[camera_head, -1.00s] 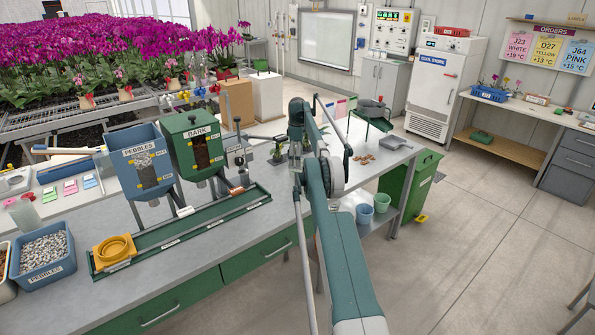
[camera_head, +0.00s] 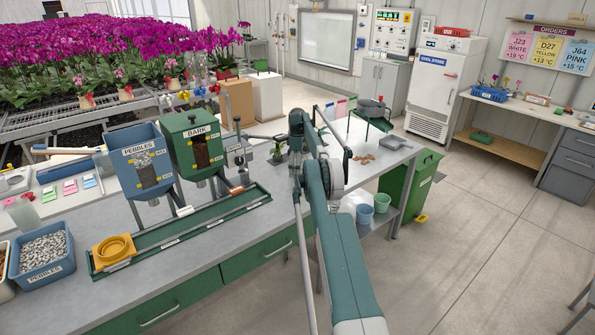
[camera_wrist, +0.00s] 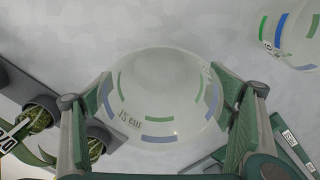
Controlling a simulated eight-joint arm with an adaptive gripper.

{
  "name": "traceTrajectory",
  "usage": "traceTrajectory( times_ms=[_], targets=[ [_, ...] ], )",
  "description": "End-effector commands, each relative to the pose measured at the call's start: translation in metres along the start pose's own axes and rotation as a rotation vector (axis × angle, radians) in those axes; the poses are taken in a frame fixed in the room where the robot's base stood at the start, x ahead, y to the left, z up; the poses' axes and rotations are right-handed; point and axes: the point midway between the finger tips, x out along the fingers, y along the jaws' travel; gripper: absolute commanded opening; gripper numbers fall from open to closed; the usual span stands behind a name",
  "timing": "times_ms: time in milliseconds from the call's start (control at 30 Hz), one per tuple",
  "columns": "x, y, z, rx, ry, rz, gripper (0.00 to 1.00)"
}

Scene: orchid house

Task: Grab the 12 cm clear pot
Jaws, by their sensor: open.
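In the wrist view a clear round pot (camera_wrist: 160,85) with green and blue dashes stands between the fingers of my gripper (camera_wrist: 172,100). One finger is on its left and one on its right, close to its sides; I cannot tell if they touch it. A size marking on its wall ends in "cm", but the number is hard to read. A second clear pot (camera_wrist: 290,38) with green and blue marks is cut off at the upper right. In the head view my arm hides the gripper and the pots.
Small potted plants (camera_wrist: 38,115) sit in a grey holder at left in the wrist view. A green object with a label (camera_wrist: 290,137) lies at lower right. In the head view the bark hopper (camera_head: 196,150) and pebbles hopper (camera_head: 147,160) stand on the bench (camera_head: 200,262) left of my arm.

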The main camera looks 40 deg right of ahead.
Motion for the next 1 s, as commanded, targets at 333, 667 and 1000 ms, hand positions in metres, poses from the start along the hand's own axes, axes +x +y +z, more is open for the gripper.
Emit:
traceTrajectory(
  times_ms=[333, 667, 1000],
  targets=[
    [0.0085, -0.0001, 0.0001, 0.0, 0.0, 0.0, 0.81],
    [0.0082, 0.0, 0.0001, 0.0, 0.0, 0.0, 0.81],
    [0.0082, -0.0001, 0.0001, 0.0, 0.0, 0.0, 0.56]
  ],
)
